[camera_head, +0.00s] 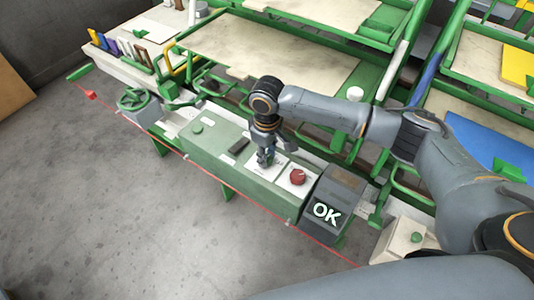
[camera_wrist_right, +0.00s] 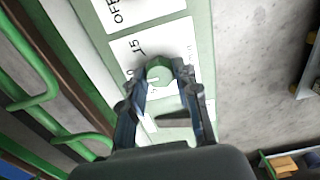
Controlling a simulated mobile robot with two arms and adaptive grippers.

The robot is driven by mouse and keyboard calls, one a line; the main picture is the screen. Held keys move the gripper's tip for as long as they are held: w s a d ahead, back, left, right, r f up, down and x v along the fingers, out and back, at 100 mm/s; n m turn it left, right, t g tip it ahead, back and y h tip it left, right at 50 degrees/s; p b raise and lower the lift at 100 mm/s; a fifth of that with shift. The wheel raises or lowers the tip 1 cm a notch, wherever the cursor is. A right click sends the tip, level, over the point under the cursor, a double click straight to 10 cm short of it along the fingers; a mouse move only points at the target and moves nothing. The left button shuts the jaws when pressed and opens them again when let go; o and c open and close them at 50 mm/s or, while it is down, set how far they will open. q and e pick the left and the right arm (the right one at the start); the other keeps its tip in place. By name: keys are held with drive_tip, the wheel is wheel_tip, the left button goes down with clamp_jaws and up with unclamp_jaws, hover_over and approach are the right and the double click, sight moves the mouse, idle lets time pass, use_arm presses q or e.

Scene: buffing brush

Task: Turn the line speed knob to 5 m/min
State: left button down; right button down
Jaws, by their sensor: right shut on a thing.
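The line speed knob looks like a small green round knob (camera_wrist_right: 158,74) on a white dial plate (camera_wrist_right: 146,46) in the right wrist view. The figure 15 and part of another number show on the plate; the knob's pointer cannot be made out. My right gripper (camera_wrist_right: 162,80) points down and is shut on the knob, one finger on each side. In the head view my right gripper (camera_head: 266,158) is over the green control panel (camera_head: 220,154), and the knob is hidden behind it. My left gripper is not in view.
A dark switch (camera_head: 239,145) and green button (camera_head: 197,129) are left. Green machine frames stand behind; the grey floor (camera_head: 120,220) in front is clear.

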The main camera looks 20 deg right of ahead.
drive_tip(key=shift+r+n+p, duration=0.25)
drive_tip(key=shift+n+p, duration=0.95)
drive_tip(key=shift+p, duration=0.25)
drive_tip(key=n+p, duration=0.2)
drive_tip(key=shift+n, duration=0.4)
drive_tip(key=n+p, duration=0.2)
drive_tip(key=n, duration=0.1)
drive_tip(key=shift+f, duration=0.15)
drive_tip(key=shift+f+n+p, duration=0.1)
drive_tip(key=shift+n+p, duration=0.4)
drive_tip(key=shift+n, duration=1.3)
drive_tip(key=c, duration=1)
unclamp_jaws()
